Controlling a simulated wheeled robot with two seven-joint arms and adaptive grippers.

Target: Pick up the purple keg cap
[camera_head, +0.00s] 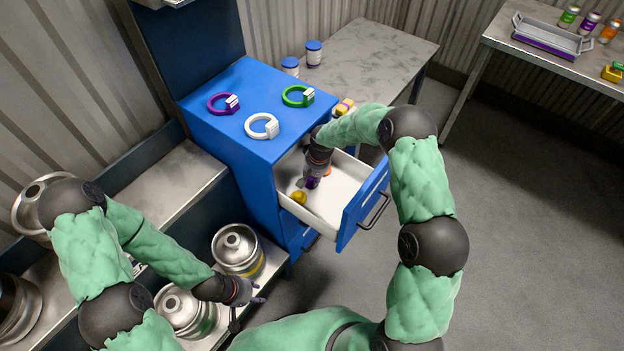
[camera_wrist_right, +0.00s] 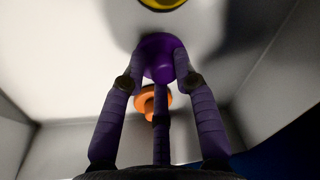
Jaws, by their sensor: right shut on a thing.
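The purple keg cap (camera_wrist_right: 158,58) is between the fingertips of my right gripper (camera_wrist_right: 160,68) in the right wrist view. In the head view my right gripper (camera_head: 312,178) reaches down into the open white drawer (camera_head: 338,205), and the purple cap (camera_head: 313,183) shows only as a small patch at its tips. The gripper is shut on the cap. An orange cap (camera_wrist_right: 148,100) and a yellow cap (camera_head: 299,197) also lie in the drawer. My left gripper (camera_head: 248,300) is over the kegs at the lower left; its fingers look spread and empty.
The drawer's blue front (camera_head: 362,205) and side walls surround my right gripper. Purple, white and green rings (camera_head: 298,96) lie on the blue cabinet top (camera_head: 240,140). Metal kegs (camera_head: 238,250) stand below my left arm. A grey table (camera_head: 370,60) stands behind; the right floor is clear.

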